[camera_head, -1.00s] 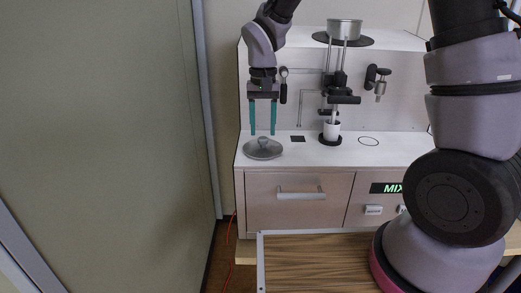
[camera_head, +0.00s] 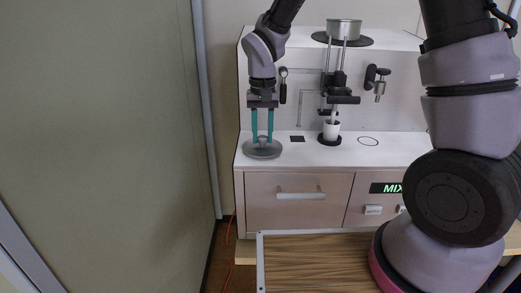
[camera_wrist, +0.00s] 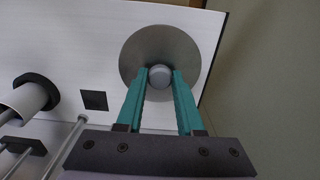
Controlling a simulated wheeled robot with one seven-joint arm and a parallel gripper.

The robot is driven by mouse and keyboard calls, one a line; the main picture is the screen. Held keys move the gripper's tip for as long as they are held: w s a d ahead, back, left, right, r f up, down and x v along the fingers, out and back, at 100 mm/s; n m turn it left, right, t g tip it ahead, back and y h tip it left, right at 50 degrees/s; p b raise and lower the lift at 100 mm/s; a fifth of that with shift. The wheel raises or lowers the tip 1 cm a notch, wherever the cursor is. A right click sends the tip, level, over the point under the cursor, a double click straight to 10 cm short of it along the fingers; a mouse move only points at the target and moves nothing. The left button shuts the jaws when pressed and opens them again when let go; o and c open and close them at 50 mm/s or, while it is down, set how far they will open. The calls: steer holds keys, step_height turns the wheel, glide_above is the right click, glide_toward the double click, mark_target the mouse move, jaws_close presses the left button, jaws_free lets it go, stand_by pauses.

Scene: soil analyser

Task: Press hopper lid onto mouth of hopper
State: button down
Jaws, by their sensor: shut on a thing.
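The hopper lid (camera_head: 262,152) is a grey round disc with a knob, lying flat on the white counter at its left end. It also shows in the wrist view (camera_wrist: 186,49). My gripper (camera_head: 262,139) points down over it, and its teal fingers are shut on the lid's knob (camera_wrist: 160,76). The hopper (camera_head: 344,29) is a metal cup at the top of the machine, with a dark disc (camera_head: 362,41) around it. Its mouth faces up, and no lid is on it.
A white cup (camera_head: 331,130) stands on a black round base right of the lid. A small black square (camera_head: 297,139) lies between them. Rods and a dark clamp (camera_head: 343,99) stand below the hopper. A portafilter-like fitting (camera_head: 378,82) hangs at right. A drawer handle (camera_head: 300,195) is below.

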mark_target(263, 137)
steer(key=shift+r, duration=2.35)
